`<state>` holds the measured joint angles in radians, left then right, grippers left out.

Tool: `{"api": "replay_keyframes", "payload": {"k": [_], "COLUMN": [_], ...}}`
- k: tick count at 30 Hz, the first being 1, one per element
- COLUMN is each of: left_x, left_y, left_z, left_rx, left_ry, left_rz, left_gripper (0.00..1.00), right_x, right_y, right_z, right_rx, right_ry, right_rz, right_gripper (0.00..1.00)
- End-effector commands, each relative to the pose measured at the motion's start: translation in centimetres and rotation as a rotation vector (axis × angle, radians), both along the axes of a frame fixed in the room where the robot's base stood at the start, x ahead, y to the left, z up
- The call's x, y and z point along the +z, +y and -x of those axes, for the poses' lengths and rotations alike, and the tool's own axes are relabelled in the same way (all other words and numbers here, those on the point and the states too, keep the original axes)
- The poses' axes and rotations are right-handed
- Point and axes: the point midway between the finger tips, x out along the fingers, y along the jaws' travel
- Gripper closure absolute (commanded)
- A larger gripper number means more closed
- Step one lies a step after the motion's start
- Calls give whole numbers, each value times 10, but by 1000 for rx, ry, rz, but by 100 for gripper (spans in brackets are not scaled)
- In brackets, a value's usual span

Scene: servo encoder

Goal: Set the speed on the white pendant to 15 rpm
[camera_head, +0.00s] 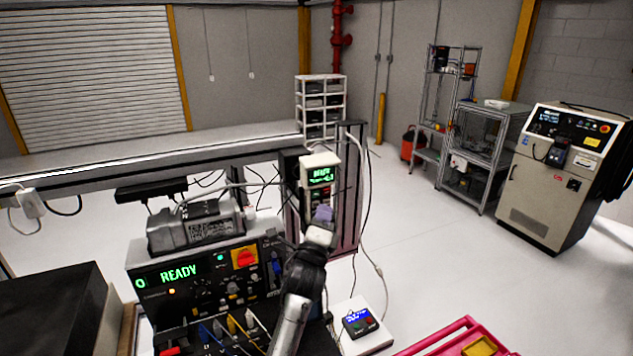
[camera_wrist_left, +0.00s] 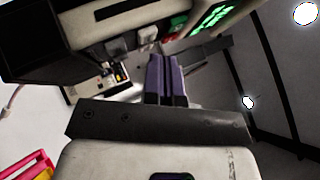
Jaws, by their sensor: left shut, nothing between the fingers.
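The white pendant (camera_head: 319,160) hangs on the dark upright post, with a lit green display whose digits are too small to read. Below the display are small buttons, partly hidden by my left gripper. My left gripper (camera_head: 323,212) has purple fingers, shut and empty, just below and in front of the pendant's lower part. In the left wrist view the shut fingers (camera_wrist_left: 164,70) point at the button area, close to a red button (camera_wrist_left: 178,26) and grey buttons; the green display (camera_wrist_left: 213,18) is at upper right. Whether they touch a button I cannot tell. My right gripper is not in view.
A black control box (camera_head: 185,280) showing READY, with a red-and-yellow switch, stands at lower left. A small device with a blue screen (camera_head: 358,318) lies on a white plate at right. A pink tray (camera_head: 440,336) is at the bottom right. Cables hang around the post.

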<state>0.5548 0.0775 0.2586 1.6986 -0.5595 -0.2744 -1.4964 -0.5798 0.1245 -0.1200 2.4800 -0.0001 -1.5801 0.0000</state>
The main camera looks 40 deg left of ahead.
Motion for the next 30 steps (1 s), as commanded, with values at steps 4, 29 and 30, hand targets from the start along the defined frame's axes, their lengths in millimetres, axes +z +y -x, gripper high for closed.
{"api": "replay_keyframes", "payload": {"k": [4,29,30], "left_x": [0,0,0], "left_y": [0,9,8], "left_z": [0,-4,-4], "left_rx": [0,0,0], "left_ry": [0,0,0], "left_rz": [0,0,0], "left_gripper": [100,100,100], "right_x": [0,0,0], "right_y": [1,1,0], "right_z": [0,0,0], "right_rx": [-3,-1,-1], "right_ry": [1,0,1], "right_rz": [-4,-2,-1], "right_gripper": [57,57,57]}}
